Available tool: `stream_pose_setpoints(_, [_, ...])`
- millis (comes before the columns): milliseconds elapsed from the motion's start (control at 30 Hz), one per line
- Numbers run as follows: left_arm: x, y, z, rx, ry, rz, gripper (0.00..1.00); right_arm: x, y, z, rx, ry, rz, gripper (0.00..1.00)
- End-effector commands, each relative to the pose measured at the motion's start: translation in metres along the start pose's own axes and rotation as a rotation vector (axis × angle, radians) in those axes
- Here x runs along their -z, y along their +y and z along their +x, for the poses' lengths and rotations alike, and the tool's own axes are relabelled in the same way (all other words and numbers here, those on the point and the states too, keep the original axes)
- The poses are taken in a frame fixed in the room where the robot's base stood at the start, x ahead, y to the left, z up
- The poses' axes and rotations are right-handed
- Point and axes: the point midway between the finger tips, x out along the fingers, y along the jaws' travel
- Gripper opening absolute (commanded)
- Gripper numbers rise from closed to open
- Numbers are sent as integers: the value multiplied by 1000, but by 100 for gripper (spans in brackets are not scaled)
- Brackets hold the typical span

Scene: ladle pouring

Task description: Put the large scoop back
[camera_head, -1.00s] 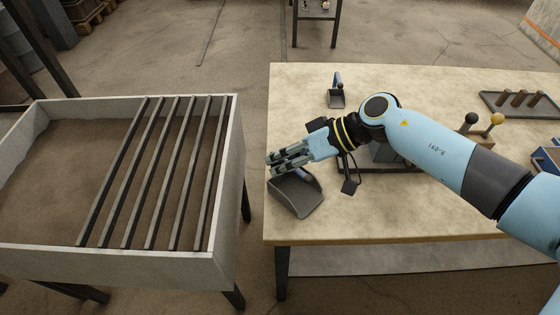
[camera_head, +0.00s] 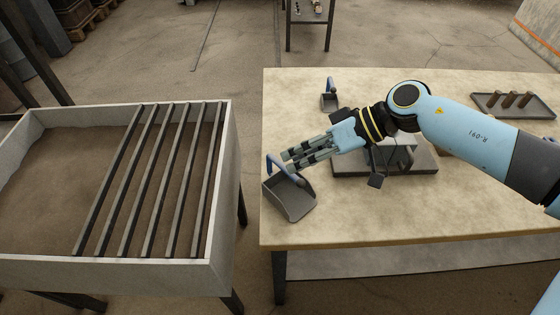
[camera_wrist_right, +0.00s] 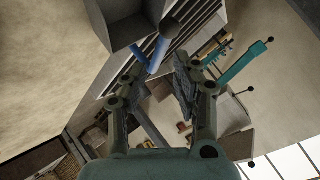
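The large scoop, with a dark grey pan (camera_head: 291,203) and a blue arched handle (camera_head: 270,163), appears to rest upright on the tabletop near its left edge. My right gripper (camera_head: 287,161) is just to the right of the handle. In the right wrist view its fingers (camera_wrist_right: 160,70) are spread with a clear gap between them. There the grey pan (camera_wrist_right: 120,22) and blue handle (camera_wrist_right: 139,54) lie ahead of the fingertips, and no grip on the handle shows. My left gripper is not in view.
A smaller scoop (camera_head: 329,102) stands farther back on the table (camera_head: 420,210). A grey stand (camera_head: 350,168) sits partly hidden behind my right arm. A tray (camera_head: 487,104) with brown pegs is at the back right. A barred sand box (camera_head: 228,215) stands left, across a gap.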

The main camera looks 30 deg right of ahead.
Motion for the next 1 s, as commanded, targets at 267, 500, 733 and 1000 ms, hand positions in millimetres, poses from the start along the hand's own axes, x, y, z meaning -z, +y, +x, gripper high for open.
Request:
stream_pose_setpoints(267, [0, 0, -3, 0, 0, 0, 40, -1, 0, -51, -2, -3, -2, 29])
stream_pose_setpoints(500, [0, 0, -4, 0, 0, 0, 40, 0, 0, -60, 1, -1, 1, 29])
stream_pose_setpoints(733, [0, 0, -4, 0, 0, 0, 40, 0, 0, -60, 1, 0, 0, 29])
stream_pose_setpoints(1000, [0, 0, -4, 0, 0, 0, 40, 0, 0, -60, 1, 0, 0, 29])
